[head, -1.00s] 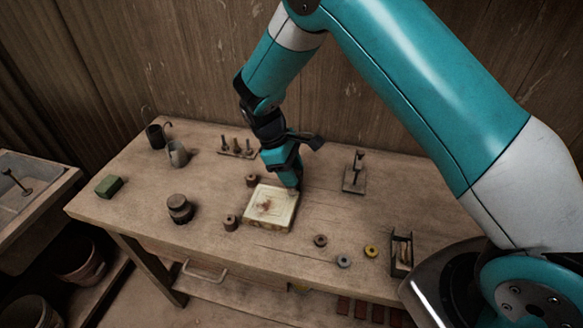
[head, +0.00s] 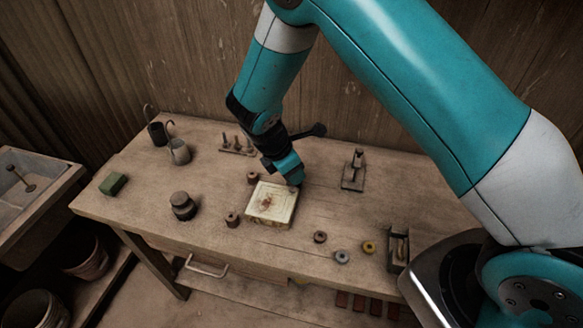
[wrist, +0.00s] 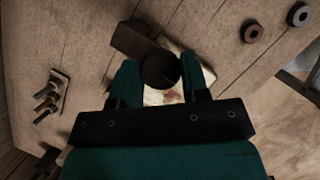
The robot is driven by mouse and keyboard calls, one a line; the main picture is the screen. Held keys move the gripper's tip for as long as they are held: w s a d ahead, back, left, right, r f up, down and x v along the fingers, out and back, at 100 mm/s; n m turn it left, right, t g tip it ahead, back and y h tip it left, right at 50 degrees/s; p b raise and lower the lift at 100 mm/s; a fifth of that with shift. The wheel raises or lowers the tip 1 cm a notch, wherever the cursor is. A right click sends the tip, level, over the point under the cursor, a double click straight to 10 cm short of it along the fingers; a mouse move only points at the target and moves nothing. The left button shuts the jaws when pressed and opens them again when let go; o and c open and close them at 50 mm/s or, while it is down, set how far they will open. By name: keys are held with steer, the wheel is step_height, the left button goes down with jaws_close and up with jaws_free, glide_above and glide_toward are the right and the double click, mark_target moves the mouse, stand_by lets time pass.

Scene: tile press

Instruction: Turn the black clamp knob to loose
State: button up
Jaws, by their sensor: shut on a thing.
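In the wrist view the black clamp knob (wrist: 160,70) is a round dark disc between the two teal fingers of my gripper (wrist: 161,82). The fingers are shut on it from both sides. A dark block (wrist: 130,40) lies beside the knob. Part of the pale square tile (wrist: 158,98) shows beneath it. In the head view my gripper (head: 294,178) is down at the far right corner of the pale tile (head: 270,204) on the bench. The knob is mostly hidden there by the gripper. I cannot read any loose or tight mark.
On the bench (head: 150,200), brown spools (head: 253,178) and (head: 232,220) stand left of the tile. A small metal stand (head: 354,170) is to its right. A rack of small tools (head: 237,146) is behind. Rings (head: 342,256) and (head: 369,247) lie at the front right.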

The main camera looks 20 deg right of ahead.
steer(key=shift+n, duration=0.3)
stand_by(0.4)
steer(key=o, duration=0.9)
steer(key=b+v, duration=0.3)
steer(key=v, duration=1.4)
steer(key=shift+r, duration=0.2)
steer(key=shift+s+d, duration=0.1)
steer(key=shift+s, duration=0.05)
